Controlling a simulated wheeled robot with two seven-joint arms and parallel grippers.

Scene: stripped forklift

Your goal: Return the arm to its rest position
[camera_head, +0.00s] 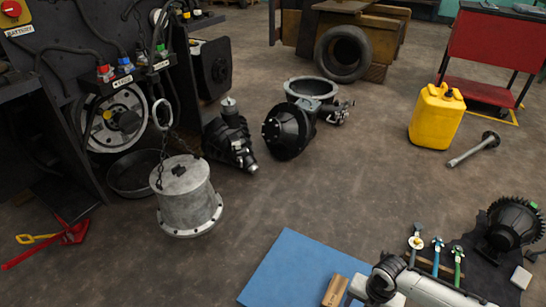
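A white arm link with a black joint, apparently part of my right arm, reaches in at the bottom edge, right of centre. It passes in front of a blue mat (290,262) on the floor. I see no gripper fingers at its end, and its lower part is cut off by the frame. My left arm and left gripper do not show.
Near the arm are a brown block (335,291), several upright tools (437,257) and a black gear unit (513,224). A grey flanged housing (187,196), a yellow canister (437,116) and a red cart (497,45) stand further off.

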